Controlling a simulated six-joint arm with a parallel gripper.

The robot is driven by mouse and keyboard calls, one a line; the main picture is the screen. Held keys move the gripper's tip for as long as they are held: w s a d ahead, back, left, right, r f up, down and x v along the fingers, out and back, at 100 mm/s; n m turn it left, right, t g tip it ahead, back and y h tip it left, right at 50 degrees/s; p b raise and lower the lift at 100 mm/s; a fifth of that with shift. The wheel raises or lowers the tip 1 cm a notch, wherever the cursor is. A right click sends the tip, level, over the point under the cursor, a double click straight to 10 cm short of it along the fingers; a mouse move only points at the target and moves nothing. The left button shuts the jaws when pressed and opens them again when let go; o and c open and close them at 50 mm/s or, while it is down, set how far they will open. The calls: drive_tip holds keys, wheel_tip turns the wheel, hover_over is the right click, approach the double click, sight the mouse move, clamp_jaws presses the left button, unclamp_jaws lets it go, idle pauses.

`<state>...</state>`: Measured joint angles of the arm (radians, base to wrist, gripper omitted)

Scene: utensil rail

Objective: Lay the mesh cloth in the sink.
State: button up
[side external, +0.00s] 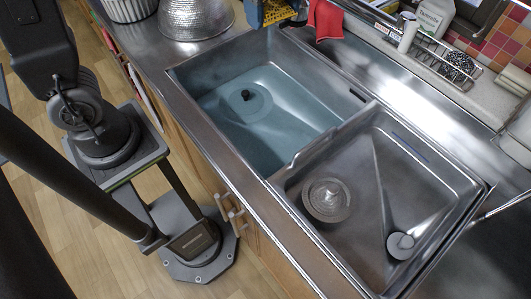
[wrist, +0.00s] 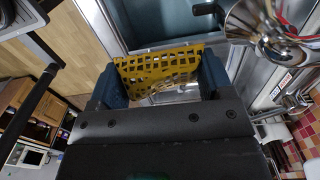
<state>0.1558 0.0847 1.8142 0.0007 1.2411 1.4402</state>
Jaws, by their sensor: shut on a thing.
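The yellow mesh cloth (wrist: 158,68) is stretched between the two blue fingers of my gripper (wrist: 162,78) in the wrist view. My gripper is shut on it. In the side view, only a small part of the yellow cloth (side external: 277,13) and a blue finger show at the top edge, by the far rim of the sink. The sink has two basins. The left basin (side external: 222,72) holds bluish water and a dark plug. The right basin (side external: 385,155) is dry, with a round strainer (side external: 326,199) and a small stopper (side external: 401,245).
A metal colander (side external: 195,18) and a white ribbed pot (side external: 130,8) stand left of the sink. A red cloth (side external: 325,20) hangs near the far rim. A chrome faucet (wrist: 268,35) is close to my gripper's right. A wire rack (side external: 445,58) stands behind the sink.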

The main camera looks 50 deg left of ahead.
drive_tip(key=s+a+f, duration=0.1)
drive_tip(key=s+a, duration=0.5)
drive_tip(key=a, duration=0.2)
hover_over(266, 160)
drive_tip(key=f, duration=3.4)
drive_tip(key=shift+a+f, duration=0.2)
drive_tip(key=shift+f, duration=0.2)
drive_tip(key=shift+d+f, duration=0.1)
drive_tip(key=shift+f, duration=1.95)
drive_tip(key=shift+f, duration=0.1)
drive_tip(key=o, duration=0.9)
